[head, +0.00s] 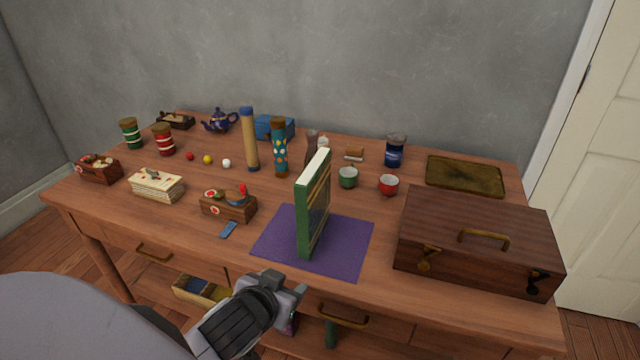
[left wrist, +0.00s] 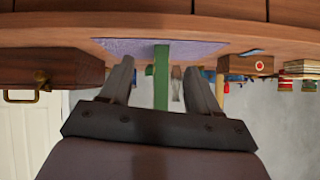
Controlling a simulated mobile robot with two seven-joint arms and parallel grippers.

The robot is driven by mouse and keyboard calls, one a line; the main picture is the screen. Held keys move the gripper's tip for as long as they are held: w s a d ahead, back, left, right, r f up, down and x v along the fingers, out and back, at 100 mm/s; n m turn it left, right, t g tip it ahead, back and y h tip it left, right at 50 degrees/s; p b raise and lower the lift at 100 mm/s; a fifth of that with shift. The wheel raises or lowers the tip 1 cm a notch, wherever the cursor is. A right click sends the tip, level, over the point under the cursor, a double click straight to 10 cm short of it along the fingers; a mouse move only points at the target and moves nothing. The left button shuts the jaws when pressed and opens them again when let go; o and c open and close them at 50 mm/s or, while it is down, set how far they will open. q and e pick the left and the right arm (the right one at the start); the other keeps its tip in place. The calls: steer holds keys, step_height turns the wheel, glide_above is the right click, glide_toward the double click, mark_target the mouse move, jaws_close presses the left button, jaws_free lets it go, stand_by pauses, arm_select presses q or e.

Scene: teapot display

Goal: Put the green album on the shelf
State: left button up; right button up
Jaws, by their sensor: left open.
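The green album (head: 314,205) stands upright on a purple mat (head: 265,247) on the table, its green spine facing me. My left gripper (head: 290,292) is in front of the table's front edge, below and left of the album. In the left wrist view, which is upside down, the album (left wrist: 161,80) shows as a green strip between the two parted fingers of the left gripper (left wrist: 157,74). The fingers are empty and no contact with the album shows. My right gripper is not in view. I cannot tell for sure which surface is the shelf.
A wooden case (head: 478,240) stands right of the mat. A food box (head: 229,207) and a small blue item (head: 229,230) lie left of it. Cups (head: 388,184) and upright tubes (head: 249,140) stand behind. Below the tabletop are drawer handles (head: 343,316) and an open box (head: 203,291).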

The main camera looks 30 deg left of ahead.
mark_target(304, 192)
arm_select(q)
steer(key=w+a+r+t, duration=0.1)
steer(key=w+r+t, duration=0.1)
steer(key=w+r, duration=0.1)
steer(key=w+a+r+n+t, duration=0.1)
steer(key=w+r+t, duration=0.1)
steer(key=w+r, duration=0.2)
steer(key=w+a+r+t+y, duration=0.1)
steer(key=w+r+t, duration=0.1)
steer(key=w+r, duration=0.1)
steer(key=shift+w+r+t, duration=0.3)
steer(key=shift+r, duration=0.55)
steer(key=shift+w+a+r, duration=0.1)
steer(key=shift+w+r, duration=0.05)
steer(key=shift+w, duration=0.1)
steer(key=shift+a+f+p+x, duration=0.1)
steer(key=shift+f+p+x, duration=0.1)
steer(key=shift+x, duration=0.95)
steer(key=shift+a+f+p+x, duration=0.1)
steer(key=shift+p+x, duration=0.05)
steer(key=shift+x, duration=0.95)
steer(key=shift+a+f+p+x, duration=0.1)
steer(key=shift+f+p+x, duration=0.1)
steer(key=shift+x, duration=0.95)
steer(key=shift+s, duration=0.15)
jaws_close()
steer(key=shift+r, duration=0.15)
